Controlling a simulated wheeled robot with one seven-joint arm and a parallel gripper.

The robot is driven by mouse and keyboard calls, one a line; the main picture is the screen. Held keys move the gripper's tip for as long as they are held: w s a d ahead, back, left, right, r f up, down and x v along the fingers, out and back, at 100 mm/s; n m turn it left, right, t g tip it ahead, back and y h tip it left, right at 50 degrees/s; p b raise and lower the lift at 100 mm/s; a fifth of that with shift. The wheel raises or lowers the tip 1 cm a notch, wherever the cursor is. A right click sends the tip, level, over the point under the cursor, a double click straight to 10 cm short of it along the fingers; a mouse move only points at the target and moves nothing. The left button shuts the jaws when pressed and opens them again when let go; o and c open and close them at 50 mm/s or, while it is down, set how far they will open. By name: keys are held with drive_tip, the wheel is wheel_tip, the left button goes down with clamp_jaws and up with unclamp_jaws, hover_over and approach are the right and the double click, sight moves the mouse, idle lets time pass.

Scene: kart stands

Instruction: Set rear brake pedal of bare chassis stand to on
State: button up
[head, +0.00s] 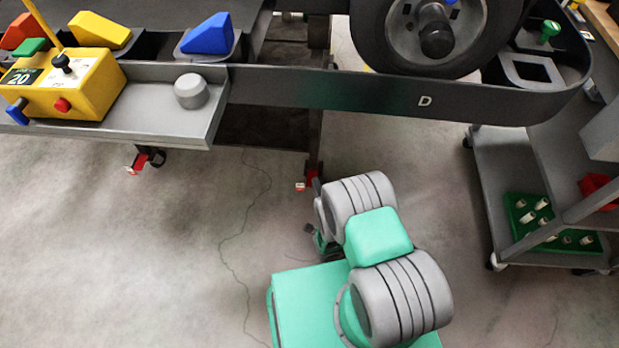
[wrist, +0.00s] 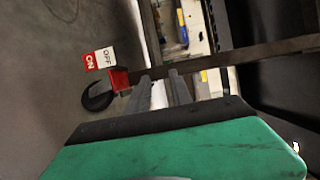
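In the wrist view a red brake pedal (wrist: 119,80) sits on a dark caster (wrist: 97,95), with a red ON and white OFF label (wrist: 100,59) beside it. My gripper (wrist: 160,74) has two grey fingers with a gap between them and nothing seen in it. The fingertips are just right of the pedal in that view; I cannot tell whether they touch it. In the head view red caster pedals show under the stand marked D (head: 390,97), at the left (head: 136,163) and centre (head: 304,185). My arm hides part of the floor there. Pedal settings are too small to tell.
The stand carries a wheel (head: 436,30), a yellow control box (head: 75,84) and a grey tray (head: 150,122) with a round grey knob (head: 191,91). A grey cart (head: 512,160) with a green tray (head: 550,222) stands at right. The left floor is clear.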

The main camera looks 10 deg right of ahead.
drive_tip(key=f, duration=0.1)
drive_tip(key=b, duration=0.9)
approach(311, 183)
drive_tip(key=w, duration=0.2)
drive_tip(key=w+b, duration=0.1)
drive_tip(key=w, duration=0.1)
drive_tip(key=w+b, duration=0.2)
drive_tip(key=w+f+b, duration=0.1)
drive_tip(key=w, duration=0.1)
drive_tip(key=shift+w+a, duration=0.3)
drive_tip(key=shift+w, duration=0.05)
drive_tip(key=shift+w+r+b, duration=0.3)
drive_tip(key=shift+w+b, duration=0.3)
drive_tip(key=shift+b, duration=0.1)
drive_tip(key=shift+w+r, duration=0.1)
drive_tip(key=shift+r, duration=0.05)
drive_tip(key=shift+c, duration=0.5)
clamp_jaws()
